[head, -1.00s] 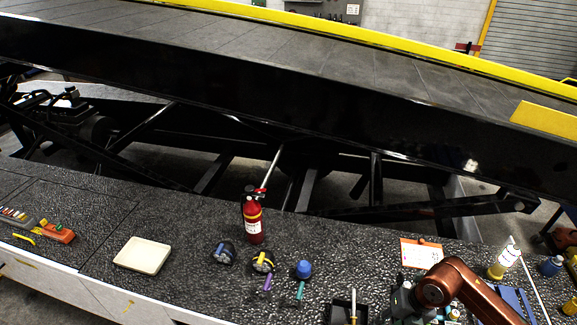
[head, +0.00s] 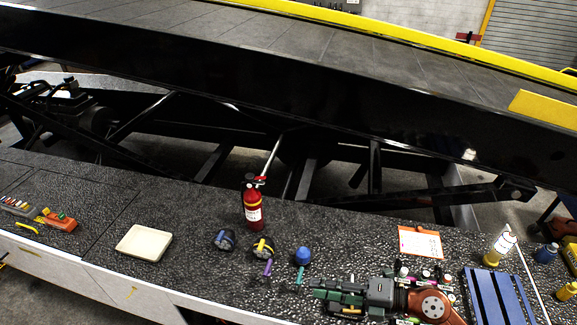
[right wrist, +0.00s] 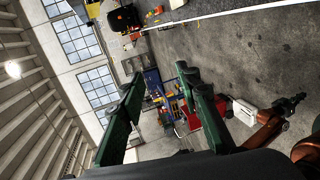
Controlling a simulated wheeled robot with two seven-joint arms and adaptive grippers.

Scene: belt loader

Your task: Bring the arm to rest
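My right gripper (head: 322,297) is over the front part of the dark speckled counter in the head view, pointing left, with the brown-orange arm link behind it. In the right wrist view its two green fingers (right wrist: 158,75) stand well apart with nothing between them, so it is open and empty. That view looks out across the hall, away from the counter. Some of the counter's small items behind my right arm are partly hidden.
A red extinguisher (head: 252,204), a blue-capped item (head: 303,256), a purple-handled tool (head: 267,268) and a cream tray (head: 144,243) are left of my gripper. A blue slatted rack (head: 497,298) and yellow bottle (head: 493,257) are right. The black belt loader (head: 300,120) stands behind.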

